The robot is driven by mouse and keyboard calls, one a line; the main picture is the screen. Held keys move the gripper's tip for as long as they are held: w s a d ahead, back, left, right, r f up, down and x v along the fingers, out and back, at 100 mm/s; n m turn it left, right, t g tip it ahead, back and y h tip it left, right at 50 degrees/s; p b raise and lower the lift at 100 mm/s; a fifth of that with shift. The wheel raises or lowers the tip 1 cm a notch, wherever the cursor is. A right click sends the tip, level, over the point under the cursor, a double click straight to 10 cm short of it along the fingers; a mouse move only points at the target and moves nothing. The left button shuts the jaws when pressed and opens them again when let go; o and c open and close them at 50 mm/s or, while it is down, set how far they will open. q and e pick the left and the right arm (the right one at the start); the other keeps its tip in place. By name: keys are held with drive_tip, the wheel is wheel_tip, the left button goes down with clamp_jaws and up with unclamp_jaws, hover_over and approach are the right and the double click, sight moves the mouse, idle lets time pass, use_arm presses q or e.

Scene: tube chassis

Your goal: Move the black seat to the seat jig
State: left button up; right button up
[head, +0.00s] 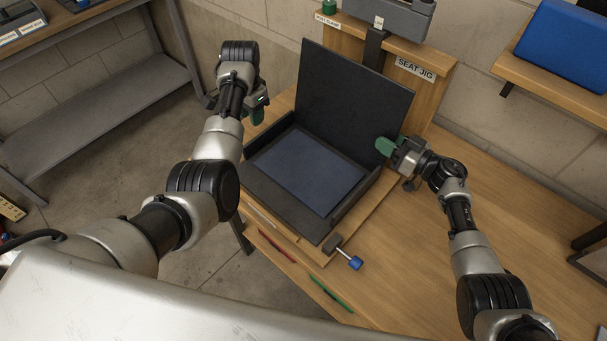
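The black seat (355,98) has an upright dark backrest and a flat base with a dark blue pad (308,168). It rests on a wooden board on the bench, below the sign of the seat jig (415,69). My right gripper (386,147), with green fingertips, is at the right edge of the backrest and overlaps it in the picture; I cannot tell whether it grips. My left gripper (257,107) is left of the backrest, apart from it in the picture; its fingers are partly hidden by its own wrist.
A toggle with a blue handle (355,262) sits at the board's front corner. A red tool (277,246) and a green tool (331,294) lie along the bench's front edge. A grey clamp (388,18) stands behind the backrest. The bench's right side is clear.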

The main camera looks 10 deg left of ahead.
use_arm(q)
drive_tip(key=shift+r, duration=0.25)
use_arm(e)
drive_tip(key=shift+s+d+f, duration=0.1)
drive_tip(key=shift+s+d, duration=0.1)
drive_tip(key=shift+d, duration=0.2)
drive_tip(key=v, duration=1.1)
drive_tip(key=shift+s, duration=0.1)
